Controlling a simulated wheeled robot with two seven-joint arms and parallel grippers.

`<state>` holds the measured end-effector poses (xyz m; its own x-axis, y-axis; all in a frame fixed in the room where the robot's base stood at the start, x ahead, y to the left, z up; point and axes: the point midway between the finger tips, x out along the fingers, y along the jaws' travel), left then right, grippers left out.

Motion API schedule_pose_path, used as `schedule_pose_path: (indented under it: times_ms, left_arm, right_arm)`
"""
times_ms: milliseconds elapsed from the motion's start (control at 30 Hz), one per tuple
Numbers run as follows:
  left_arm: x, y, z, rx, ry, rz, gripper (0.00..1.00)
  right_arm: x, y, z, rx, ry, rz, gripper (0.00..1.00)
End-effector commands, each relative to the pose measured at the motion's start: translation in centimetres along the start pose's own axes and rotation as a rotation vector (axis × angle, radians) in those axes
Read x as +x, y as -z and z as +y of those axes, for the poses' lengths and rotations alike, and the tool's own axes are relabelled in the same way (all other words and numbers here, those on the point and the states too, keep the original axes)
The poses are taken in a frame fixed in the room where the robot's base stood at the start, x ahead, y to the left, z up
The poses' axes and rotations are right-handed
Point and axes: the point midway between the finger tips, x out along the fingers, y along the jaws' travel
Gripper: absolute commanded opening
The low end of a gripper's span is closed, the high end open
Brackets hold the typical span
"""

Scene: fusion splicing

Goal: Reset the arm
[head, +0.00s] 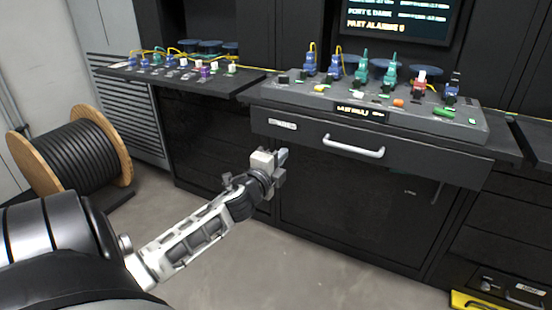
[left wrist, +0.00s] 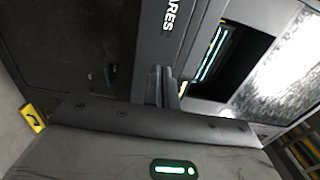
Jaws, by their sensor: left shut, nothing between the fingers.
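My left arm comes in from the lower left in the head view. Its gripper (head: 283,156) is shut and empty, held in the air in front of the dark cabinet, below and left of the drawer handle (head: 353,148). In the left wrist view the fingers (left wrist: 165,86) are together with nothing between them, and a label ending in "ARES" (left wrist: 169,15) shows beyond them. My right gripper is in neither view.
The grey workstation (head: 470,130) carries several coloured connectors. A dark shelf (head: 235,88) on the left holds more small connectors. A cable drum (head: 80,155) stands on the floor at left. A yellow-edged case (head: 500,300) is at lower right. The middle floor (head: 290,270) is clear.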

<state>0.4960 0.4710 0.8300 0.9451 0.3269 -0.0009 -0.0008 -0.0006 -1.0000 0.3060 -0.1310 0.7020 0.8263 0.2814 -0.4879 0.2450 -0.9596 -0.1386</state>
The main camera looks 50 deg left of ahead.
Motion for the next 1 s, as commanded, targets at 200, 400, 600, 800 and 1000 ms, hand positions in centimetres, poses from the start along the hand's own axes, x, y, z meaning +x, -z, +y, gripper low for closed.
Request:
schedule_pose_path:
  times_ms: [200, 400, 600, 800, 1000]
  left_arm:
    - [-1.5, 0.0, 0.0, 0.000, 0.000, -0.001, 0.00]
    - [-1.6, 0.0, 0.0, 0.000, 0.000, -0.001, 0.00]
    - [-3.9, 2.9, 2.7, -0.145, -0.096, 0.038, 0.00]
    - [-12.8, 11.5, 8.7, -0.615, -0.404, 0.089, 0.00]
    - [-23.0, 20.1, 10.6, -1.098, -0.722, 0.053, 0.00]
  right_arm:
    - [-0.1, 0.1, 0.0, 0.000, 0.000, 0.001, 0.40]
    - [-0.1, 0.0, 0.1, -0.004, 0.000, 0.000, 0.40]
    - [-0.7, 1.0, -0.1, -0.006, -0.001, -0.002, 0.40]
    - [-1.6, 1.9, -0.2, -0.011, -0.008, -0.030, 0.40]
    - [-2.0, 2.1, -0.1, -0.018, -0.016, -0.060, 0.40]
